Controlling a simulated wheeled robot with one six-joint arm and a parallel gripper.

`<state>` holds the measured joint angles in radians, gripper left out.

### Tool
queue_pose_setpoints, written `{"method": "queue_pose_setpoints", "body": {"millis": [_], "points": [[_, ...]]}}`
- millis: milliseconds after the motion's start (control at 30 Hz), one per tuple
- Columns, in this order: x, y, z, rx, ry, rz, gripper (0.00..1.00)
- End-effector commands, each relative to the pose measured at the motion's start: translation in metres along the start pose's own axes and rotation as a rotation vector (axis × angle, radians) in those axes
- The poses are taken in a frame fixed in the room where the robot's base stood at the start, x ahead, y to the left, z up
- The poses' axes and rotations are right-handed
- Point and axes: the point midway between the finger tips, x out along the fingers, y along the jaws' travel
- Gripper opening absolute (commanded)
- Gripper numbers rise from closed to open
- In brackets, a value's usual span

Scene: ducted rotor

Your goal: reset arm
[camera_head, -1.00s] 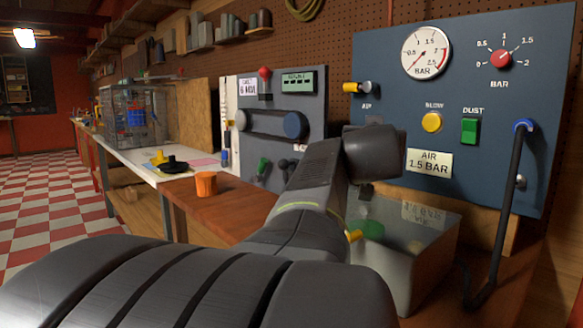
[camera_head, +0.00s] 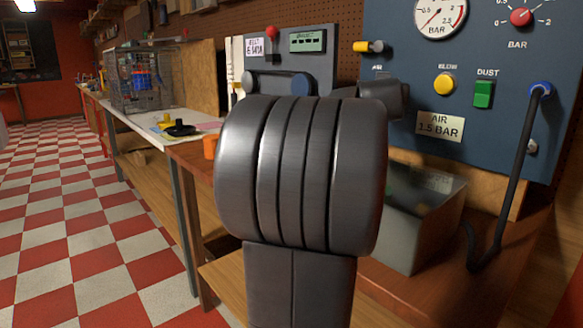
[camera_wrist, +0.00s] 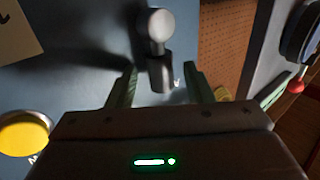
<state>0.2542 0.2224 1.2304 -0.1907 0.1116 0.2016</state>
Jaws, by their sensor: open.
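My gripper (camera_wrist: 162,80) shows in the wrist view with its two greenish fingers apart. A grey valve-like fitting with a round pale knob (camera_wrist: 156,24) stands in front of the gap between the fingertips. I cannot tell whether the fingers touch it, and nothing is clearly held. The blue air panel (camera_head: 400,150) is behind the arm. Its valve with a yellow end (camera_head: 367,46) and its yellow blow button (camera_head: 444,84) show clear of the arm.
A clear-sided box (camera_head: 425,225) stands on the wooden bench right of my arm. A black hose (camera_head: 512,165) hangs from the panel. An orange cup (camera_head: 210,147) is partly hidden at left. The white bench (camera_head: 140,118) carries a wire cage (camera_head: 140,80). The checkered floor at left is clear.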

Motion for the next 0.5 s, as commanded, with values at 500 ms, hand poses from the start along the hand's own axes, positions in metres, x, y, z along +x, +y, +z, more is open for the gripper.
{"method": "queue_pose_setpoints", "body": {"millis": [500], "points": [[-0.0035, 0.0, 0.0001, -0.001, 0.0, 0.0, 0.47]]}}
